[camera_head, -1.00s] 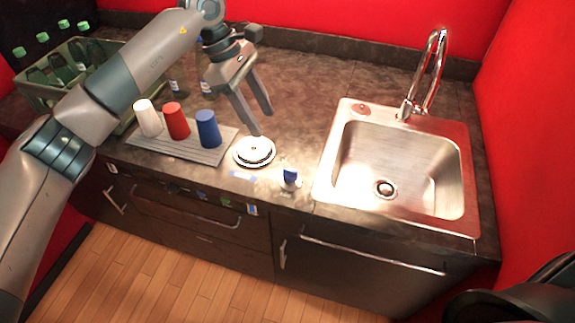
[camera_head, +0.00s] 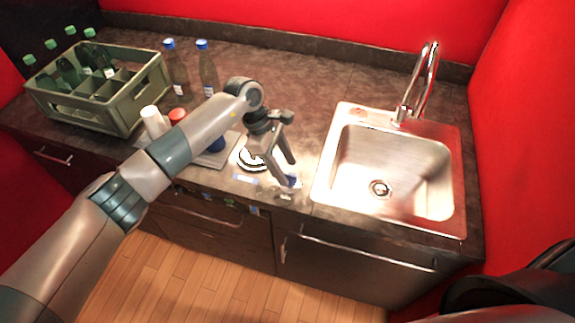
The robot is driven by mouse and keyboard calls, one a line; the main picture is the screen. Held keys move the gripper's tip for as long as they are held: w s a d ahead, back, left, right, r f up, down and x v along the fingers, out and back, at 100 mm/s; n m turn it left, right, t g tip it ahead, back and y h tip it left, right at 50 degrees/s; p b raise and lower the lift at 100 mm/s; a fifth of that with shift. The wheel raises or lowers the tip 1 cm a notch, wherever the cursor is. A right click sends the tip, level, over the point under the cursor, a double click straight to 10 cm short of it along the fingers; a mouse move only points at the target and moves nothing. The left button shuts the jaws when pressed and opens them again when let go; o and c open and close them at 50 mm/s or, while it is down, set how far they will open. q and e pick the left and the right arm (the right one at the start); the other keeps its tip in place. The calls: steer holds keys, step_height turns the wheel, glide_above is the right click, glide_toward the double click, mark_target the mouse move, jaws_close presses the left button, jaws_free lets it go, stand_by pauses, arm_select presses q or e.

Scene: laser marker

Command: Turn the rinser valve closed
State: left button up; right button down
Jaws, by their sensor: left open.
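The round white rinser (camera_head: 246,160) sits just left of the valve, partly covered by the gripper. My right gripper is not in view.
The steel sink (camera_head: 400,170) with its tall tap (camera_head: 424,80) is on the right. A green crate (camera_head: 100,105) of bottles and two loose bottles (camera_head: 207,68) stand at the left. White (camera_head: 153,121) and red (camera_head: 177,114) cups are partly behind my left arm.

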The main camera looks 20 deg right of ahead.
mark_target(290, 178)
arm_select(q)
steer(key=shift+p+x, duration=0.3)
steer(key=shift+x, duration=0.8)
steer(key=shift+c, duration=0.3)
steer(key=c, duration=1)
steer(key=shift+o, duration=0.2)
